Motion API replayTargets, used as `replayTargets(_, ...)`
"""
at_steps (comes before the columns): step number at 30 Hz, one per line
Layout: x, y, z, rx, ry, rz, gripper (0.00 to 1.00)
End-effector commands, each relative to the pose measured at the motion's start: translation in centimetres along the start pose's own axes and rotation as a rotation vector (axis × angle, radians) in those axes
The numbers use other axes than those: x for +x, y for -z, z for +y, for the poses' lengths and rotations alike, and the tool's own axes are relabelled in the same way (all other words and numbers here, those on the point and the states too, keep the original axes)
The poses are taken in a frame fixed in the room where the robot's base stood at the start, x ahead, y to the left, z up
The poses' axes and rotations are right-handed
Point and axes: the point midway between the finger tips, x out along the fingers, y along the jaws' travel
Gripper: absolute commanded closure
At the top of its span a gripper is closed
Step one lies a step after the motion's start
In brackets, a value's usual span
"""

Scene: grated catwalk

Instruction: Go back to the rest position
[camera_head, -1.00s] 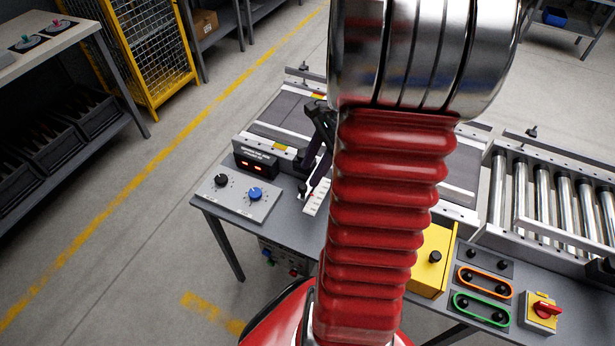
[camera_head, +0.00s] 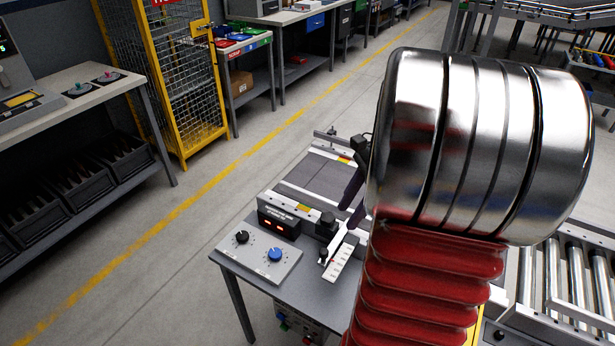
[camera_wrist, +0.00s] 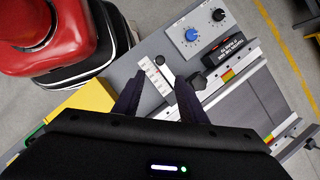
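My gripper shows in the wrist view (camera_wrist: 160,77) with its two dark fingers apart and a clear gap between them. Nothing is held in the gap. Below the gap lie a white slider scale (camera_wrist: 154,75) and a small black knob (camera_wrist: 168,82); the fingers look apart from them, though the exact height is hard to tell. In the head view my gripper (camera_head: 352,192) shows only partly, above the workbench and beside the conveyor; my arm hides the rest.
The workbench (camera_head: 258,288) carries a panel with a black and a blue dial (camera_head: 275,255), a display box (camera_head: 279,224) and a belt conveyor (camera_head: 322,182). A roller conveyor (camera_head: 570,275) stands at right. A yellow cage (camera_head: 175,80) stands back left. The floor left of the bench is clear.

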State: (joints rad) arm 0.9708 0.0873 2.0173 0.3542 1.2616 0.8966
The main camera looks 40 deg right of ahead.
Motion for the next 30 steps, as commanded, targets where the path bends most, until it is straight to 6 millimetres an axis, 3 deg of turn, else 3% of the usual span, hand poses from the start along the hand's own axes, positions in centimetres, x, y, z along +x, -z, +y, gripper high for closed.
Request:
replayTargets(11, 0.0, 0.1, -0.1, -0.041, 0.004, 0.003, 0.62)
replayTargets(21, 1.3, 1.7, 1.1, -0.306, -0.008, 0.083, 0.62)
replayTargets(30, 1.8, -1.2, 2.5, -0.672, -0.037, 0.206, 0.62)
